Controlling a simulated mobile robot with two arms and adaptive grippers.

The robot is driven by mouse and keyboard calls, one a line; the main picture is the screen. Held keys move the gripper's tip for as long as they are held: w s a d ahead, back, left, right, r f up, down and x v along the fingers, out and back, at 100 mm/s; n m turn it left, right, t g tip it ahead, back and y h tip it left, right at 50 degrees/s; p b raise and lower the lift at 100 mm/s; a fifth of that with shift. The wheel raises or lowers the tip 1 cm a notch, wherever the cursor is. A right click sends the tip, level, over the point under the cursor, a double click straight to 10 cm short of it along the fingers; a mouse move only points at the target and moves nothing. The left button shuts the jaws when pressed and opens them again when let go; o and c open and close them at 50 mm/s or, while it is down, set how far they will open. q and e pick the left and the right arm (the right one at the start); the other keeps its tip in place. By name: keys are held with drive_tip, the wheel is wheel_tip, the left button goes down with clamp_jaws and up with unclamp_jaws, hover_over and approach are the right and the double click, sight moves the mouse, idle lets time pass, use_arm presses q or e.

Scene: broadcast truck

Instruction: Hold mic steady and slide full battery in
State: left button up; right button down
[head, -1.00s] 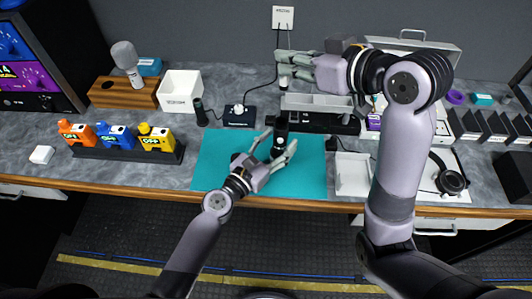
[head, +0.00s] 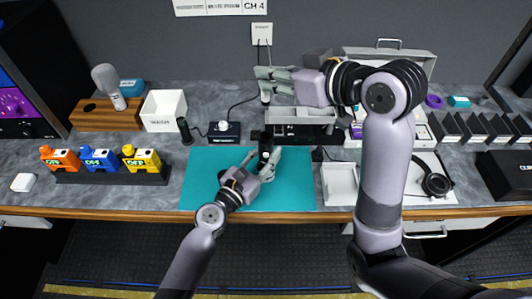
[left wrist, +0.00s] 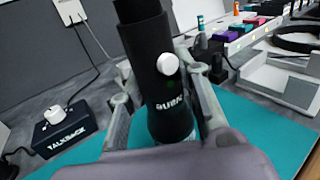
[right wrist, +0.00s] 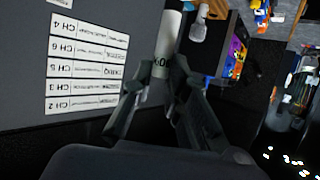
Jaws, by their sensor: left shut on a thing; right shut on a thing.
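The mic is a dark upright cylinder (head: 265,146) over the teal mat (head: 300,185). My left gripper (head: 262,163) is shut around it. The left wrist view shows its black body (left wrist: 158,75) with a white round button and white lettering, between the fingers. My right gripper (head: 264,84) is shut on a small pale cylinder, the battery (head: 266,97), above the mic with a clear gap. The right wrist view shows this pale cylinder (right wrist: 166,45) with dark lettering between the fingertips. The mic's open end cannot be made out.
A grey tray rack (head: 300,115) is close behind the mic. A white tray (head: 341,184) and headphones (head: 436,183) lie to the right. Colored packs (head: 100,160) stand at left.

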sight(265, 95)
use_arm(q)
clamp_jaws()
use_arm(e)
drive_tip(key=shift+f, duration=1.55)
